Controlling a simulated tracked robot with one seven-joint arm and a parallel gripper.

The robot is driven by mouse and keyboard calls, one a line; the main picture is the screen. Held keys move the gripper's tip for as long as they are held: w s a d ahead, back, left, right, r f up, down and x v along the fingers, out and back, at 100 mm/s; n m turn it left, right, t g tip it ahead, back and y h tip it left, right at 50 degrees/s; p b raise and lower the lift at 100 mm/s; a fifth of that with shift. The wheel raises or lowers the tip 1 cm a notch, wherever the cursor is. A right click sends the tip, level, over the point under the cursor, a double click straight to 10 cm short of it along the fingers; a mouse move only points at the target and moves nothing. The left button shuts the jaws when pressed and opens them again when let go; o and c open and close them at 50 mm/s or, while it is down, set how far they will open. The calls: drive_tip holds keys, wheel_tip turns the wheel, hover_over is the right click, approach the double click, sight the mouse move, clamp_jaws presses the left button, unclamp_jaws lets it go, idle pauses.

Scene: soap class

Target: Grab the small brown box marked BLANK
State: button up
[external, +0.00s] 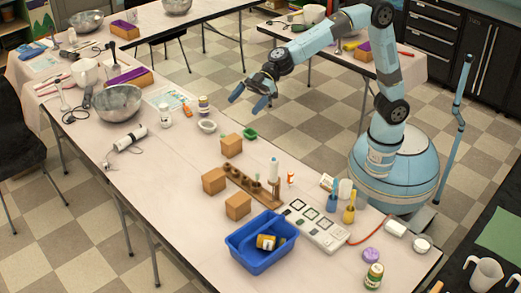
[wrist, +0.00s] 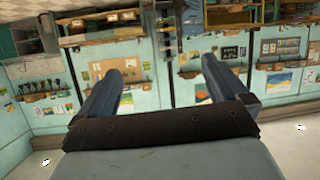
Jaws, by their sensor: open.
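Three small brown boxes stand on the long pale table in the external view. One box (external: 231,146) is farther back, a second box (external: 214,181) is at the left end of a brown rack, and a third box (external: 238,206) is nearer the camera. No marking can be read on any of them, so I cannot tell which is BLANK. My gripper (external: 249,98) is open and empty, raised in the air above and beyond the boxes. Its two spread fingers also show in the wrist view (wrist: 166,78), with no box between them or in sight there.
A brown rack (external: 250,188) with small bottles stands beside the boxes. A blue tub (external: 260,246) and a white panel (external: 316,228) are nearer. A green dish (external: 250,134) and white bowl (external: 207,126) sit by the farthest box. Clear tabletop lies left of the boxes.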

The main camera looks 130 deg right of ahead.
sight(240, 197)
drive_tip(key=shift+g+y, duration=0.4)
drive_tip(key=shift+y, duration=0.1)
drive_tip(key=f, duration=2.6)
drive_tip(key=w+d+f, duration=0.1)
drive_tip(key=f, duration=1.2)
drive_tip(key=shift+w, duration=0.1)
wheel_tip(240, 197, down, 3)
drive_tip(key=shift+r, duration=0.2)
drive_tip(key=shift+x, duration=1.5)
drive_tip(key=shift+c, duration=0.4)
drive_tip(key=c, duration=1)
drive_tip(key=shift+c, duration=0.6)
drive_tip(key=shift+r, duration=0.1)
